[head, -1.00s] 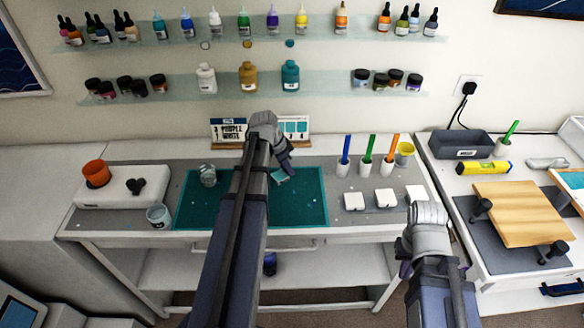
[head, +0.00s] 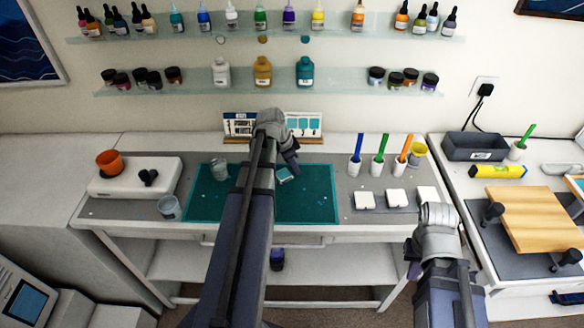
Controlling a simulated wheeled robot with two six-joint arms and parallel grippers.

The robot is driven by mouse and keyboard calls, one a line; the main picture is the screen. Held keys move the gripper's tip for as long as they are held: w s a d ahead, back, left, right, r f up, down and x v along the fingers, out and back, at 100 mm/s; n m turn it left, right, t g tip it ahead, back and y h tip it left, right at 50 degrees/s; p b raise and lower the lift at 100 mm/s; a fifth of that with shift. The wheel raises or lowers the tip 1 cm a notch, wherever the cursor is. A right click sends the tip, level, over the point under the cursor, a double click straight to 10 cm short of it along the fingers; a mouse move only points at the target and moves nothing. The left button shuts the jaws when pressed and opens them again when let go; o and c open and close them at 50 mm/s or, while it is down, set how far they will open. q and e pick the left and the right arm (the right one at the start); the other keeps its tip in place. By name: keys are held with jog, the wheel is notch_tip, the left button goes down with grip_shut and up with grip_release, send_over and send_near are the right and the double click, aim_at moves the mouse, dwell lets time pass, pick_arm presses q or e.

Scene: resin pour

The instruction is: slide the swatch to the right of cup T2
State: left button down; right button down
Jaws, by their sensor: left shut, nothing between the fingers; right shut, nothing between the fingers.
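A small pale teal swatch (head: 284,175) lies on the green cutting mat (head: 318,205), right of the middle of the table. My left gripper (head: 294,172) points down at the swatch's right edge, shut and empty; I cannot tell whether it touches. A clear cup (head: 219,171) stands on the mat, left of my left arm. Another clear cup (head: 169,208) with bluish contents stands off the mat at front left. No label marking T2 is readable on either. My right gripper (head: 414,270) is shut and empty, low at the table's front right corner, mostly hidden by its wrist.
My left arm crosses the mat and hides part of it. White blocks (head: 365,201) and colored-handled tools (head: 378,168) are at right. A card stand (head: 306,128) is behind. The mat's right part is clear.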

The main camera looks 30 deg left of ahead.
pick_arm(q)
jog(key=shift+w+d, duration=0.35)
jog(key=shift+w, duration=0.25)
jog(key=shift+w+d, duration=0.35)
jog(key=shift+w, duration=0.25)
jog(key=p+v, duration=0.9)
jog(key=v, duration=0.1)
jog(key=shift+s+d, duration=0.1)
jog(key=shift+d, duration=0.1)
jog(key=s+d+n+g+y, duration=0.1)
jog(key=s+d, duration=0.3)
jog(key=d, duration=0.6)
jog(key=s+d+f+n+g+y, duration=0.1)
jog(key=s+d, duration=0.4)
jog(key=d, duration=0.6)
jog(key=s+d+f+g+y, duration=0.1)
jog(key=s+d, duration=0.3)
jog(key=d, duration=0.6)
jog(key=shift+s+d+n+y+b, duration=0.3)
jog(key=shift+s+n, duration=0.1)
jog(key=shift+f, duration=0.1)
